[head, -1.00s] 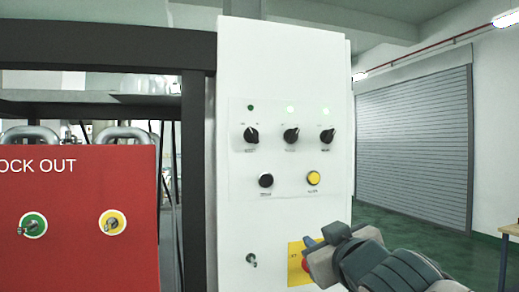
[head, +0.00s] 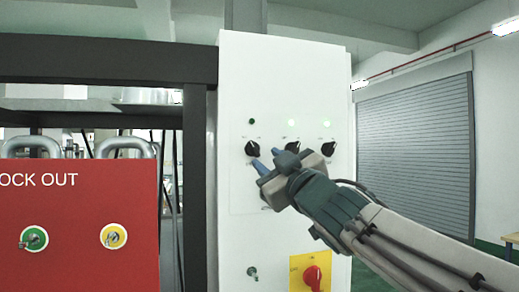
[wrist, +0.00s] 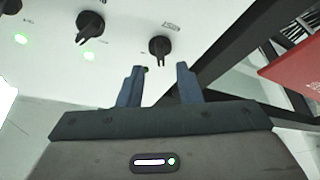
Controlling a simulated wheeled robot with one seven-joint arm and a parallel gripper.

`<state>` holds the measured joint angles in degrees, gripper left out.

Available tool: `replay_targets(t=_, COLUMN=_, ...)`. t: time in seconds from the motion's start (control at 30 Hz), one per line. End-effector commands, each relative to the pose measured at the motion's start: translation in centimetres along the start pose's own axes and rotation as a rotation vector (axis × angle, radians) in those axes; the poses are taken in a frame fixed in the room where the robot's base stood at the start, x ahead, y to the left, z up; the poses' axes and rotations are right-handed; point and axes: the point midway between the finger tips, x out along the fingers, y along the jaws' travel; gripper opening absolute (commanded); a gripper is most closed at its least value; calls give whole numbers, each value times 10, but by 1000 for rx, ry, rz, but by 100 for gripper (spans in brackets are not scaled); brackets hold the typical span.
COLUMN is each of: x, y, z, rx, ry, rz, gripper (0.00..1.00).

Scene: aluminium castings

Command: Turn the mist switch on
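The white control panel (head: 285,90) carries a row of three black rotary knobs. The left knob (head: 252,148) has a dark, unlit lamp (head: 252,121) above it. The middle knob (head: 293,147) and right knob (head: 328,149) have lit green lamps above them. My gripper (head: 268,160) is just below the left and middle knobs. In the wrist view, my gripper (wrist: 160,69) has its blue fingers apart with nothing between them, facing the left knob (wrist: 160,46), apparently not touching it.
A red-and-yellow rotary switch (head: 313,277) is low on the panel, below my arm. A red lock-out box (head: 80,215) stands at the left beside a dark frame post (head: 195,190). My gripper hides the panel's lower buttons. Open floor lies to the right.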

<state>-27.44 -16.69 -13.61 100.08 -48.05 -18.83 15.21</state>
Motion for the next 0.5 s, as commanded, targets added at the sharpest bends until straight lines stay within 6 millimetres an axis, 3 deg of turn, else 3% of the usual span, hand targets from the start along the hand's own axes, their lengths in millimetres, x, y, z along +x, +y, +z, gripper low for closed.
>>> replay_targets(t=0.2, x=34, y=1, z=-1, rx=0, ry=-2, rz=-1, gripper=32)
replay_targets(t=0.5, x=50, y=0, z=0, rx=0, ry=0, rz=0, gripper=32)
